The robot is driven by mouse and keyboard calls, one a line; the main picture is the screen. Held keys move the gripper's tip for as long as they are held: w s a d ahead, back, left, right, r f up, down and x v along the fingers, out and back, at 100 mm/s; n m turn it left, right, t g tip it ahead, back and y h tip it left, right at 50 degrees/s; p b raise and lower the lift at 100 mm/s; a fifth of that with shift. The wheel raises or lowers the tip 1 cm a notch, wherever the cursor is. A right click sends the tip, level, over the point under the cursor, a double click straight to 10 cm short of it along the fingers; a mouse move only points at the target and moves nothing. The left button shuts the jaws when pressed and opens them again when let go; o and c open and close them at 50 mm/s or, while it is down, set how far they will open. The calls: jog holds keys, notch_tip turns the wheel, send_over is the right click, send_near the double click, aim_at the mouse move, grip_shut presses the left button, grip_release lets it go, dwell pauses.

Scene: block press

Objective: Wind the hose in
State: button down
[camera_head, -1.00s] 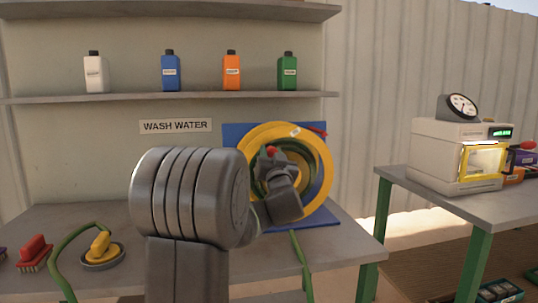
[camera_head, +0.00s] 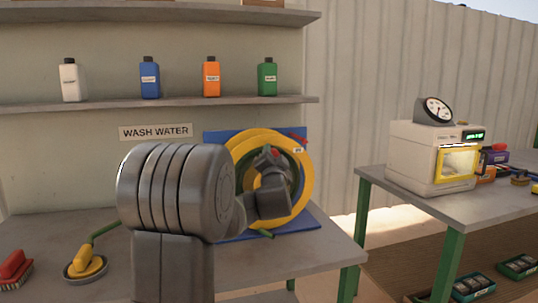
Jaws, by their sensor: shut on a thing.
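The hose reel (camera_head: 306,193) is a yellow-rimmed wheel on a blue back board (camera_head: 215,137), below a "WASH WATER" sign. Its red crank knob (camera_head: 275,153) shows just above the hub. My gripper (camera_head: 271,160) is at the knob and shut on it; the fingers are small and partly hidden by my wrist. The green hose (camera_head: 107,231) runs from a yellow nozzle (camera_head: 90,267) in a round grey dish toward the reel, its middle hidden behind my arm. A short green piece (camera_head: 263,233) shows under the reel.
A red brush (camera_head: 14,266) lies at the bench's left end. Several bottles stand on the shelf (camera_head: 190,105) above. A second table (camera_head: 490,205) at right holds a white machine (camera_head: 425,160) with a dial. A gap separates the two tables.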

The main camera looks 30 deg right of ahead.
dwell(0.4)
jog(key=c, duration=1)
grip_release()
jog(key=shift+d, duration=0.15)
jog(key=shift+o, duration=0.2)
jog(key=v, duration=1.4)
jog(key=shift+b, duration=0.3)
jog(key=shift+w, duration=0.1)
jog(key=x, duration=1.4)
jog(key=shift+p, duration=0.3)
jog(key=shift+s, duration=0.2)
